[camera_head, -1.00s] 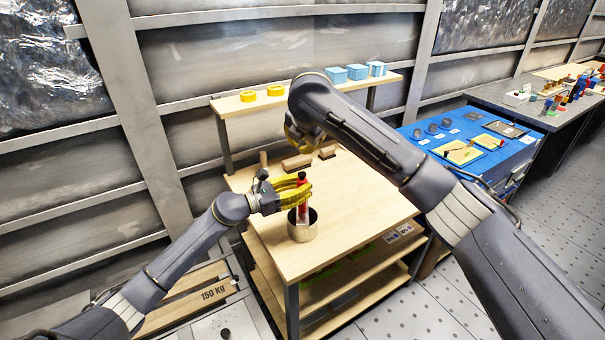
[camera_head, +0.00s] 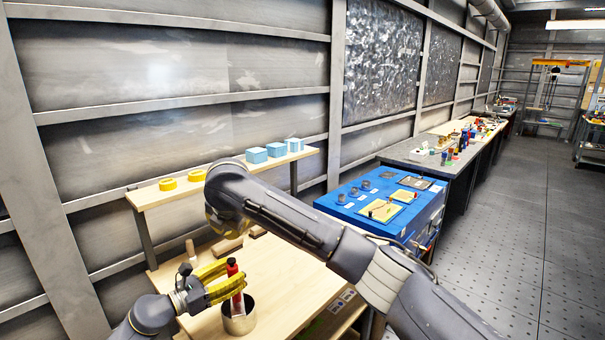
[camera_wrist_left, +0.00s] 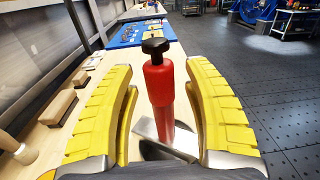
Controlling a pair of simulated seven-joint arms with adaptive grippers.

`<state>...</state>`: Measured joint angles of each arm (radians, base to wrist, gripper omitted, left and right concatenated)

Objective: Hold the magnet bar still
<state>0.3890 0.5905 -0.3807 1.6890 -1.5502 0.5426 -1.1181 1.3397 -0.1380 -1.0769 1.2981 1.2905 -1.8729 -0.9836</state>
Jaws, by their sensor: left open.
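The magnet bar, as I take it, is the red-handled bar with a black knob (camera_head: 232,268). It stands up in a round metal can (camera_head: 240,324) on the wooden table. In the left wrist view the red handle (camera_wrist_left: 160,88) is between the yellow fingers of my left gripper (camera_wrist_left: 160,70), with gaps on both sides. The left gripper (camera_head: 230,281) is open around the handle. A flat metal piece shows below the handle in the wrist view. My right gripper (camera_head: 219,225) is higher up, over the back of the table, mostly hidden behind its own arm.
Wooden blocks (camera_head: 226,247) lie at the table's back. A raised shelf (camera_head: 150,194) holds yellow rings (camera_head: 168,184) and light-blue boxes (camera_head: 256,155). A blue cabinet (camera_head: 335,204) with small parts stands to the right. My right arm crosses above the table.

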